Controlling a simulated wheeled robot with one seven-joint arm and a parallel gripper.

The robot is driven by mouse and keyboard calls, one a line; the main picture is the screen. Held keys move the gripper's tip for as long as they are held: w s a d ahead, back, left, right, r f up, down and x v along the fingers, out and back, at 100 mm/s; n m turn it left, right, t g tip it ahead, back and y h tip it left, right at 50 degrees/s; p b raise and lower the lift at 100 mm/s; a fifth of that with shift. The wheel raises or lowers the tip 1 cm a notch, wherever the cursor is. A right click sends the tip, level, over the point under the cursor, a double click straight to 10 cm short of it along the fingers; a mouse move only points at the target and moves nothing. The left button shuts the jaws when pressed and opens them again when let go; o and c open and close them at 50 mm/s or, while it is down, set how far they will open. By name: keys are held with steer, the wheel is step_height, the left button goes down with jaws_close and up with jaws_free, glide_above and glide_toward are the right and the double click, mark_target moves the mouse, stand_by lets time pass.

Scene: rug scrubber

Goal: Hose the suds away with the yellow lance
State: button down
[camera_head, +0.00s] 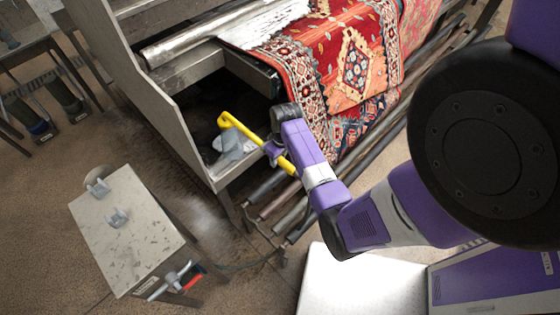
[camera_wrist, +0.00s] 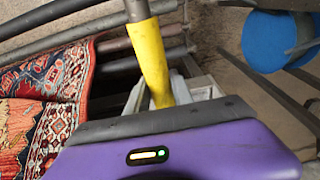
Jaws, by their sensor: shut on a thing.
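The yellow lance (camera_head: 240,128) is in my gripper (camera_head: 277,150), which is shut on it. In the head view the lance slants from a curved end at upper left to a lower end at right, in front of the machine's open side. It also shows in the wrist view (camera_wrist: 151,58), running up from between the fingers to a grey section. The red patterned rug (camera_head: 352,60) hangs over the machine's rollers at right of my gripper. White suds (camera_head: 268,32) lie across its upper left part.
The rug machine's metal frame (camera_head: 160,85) stands close to my gripper. A small metal table (camera_head: 130,235) with fittings on top stands at lower left. A blue round container (camera_wrist: 268,38) shows in the wrist view. Long rollers (camera_head: 290,195) run below the rug.

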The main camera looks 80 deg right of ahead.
mark_target(259, 140)
steer(key=shift+w+d+b, duration=0.8)
steer(key=shift+w+d, duration=0.1)
steer(key=shift+w, duration=0.55)
steer(key=shift+w+d+b, duration=0.85)
steer(key=shift+w+d, duration=0.05)
steer(key=shift+w, duration=0.55)
steer(key=shift+w+d+b, duration=0.8)
steer(key=shift+w+d, duration=0.1)
steer(key=shift+w, duration=0.55)
steer(key=shift+s+r, duration=0.15)
steer(key=s+p, duration=0.6)
steer(key=s, duration=1.1)
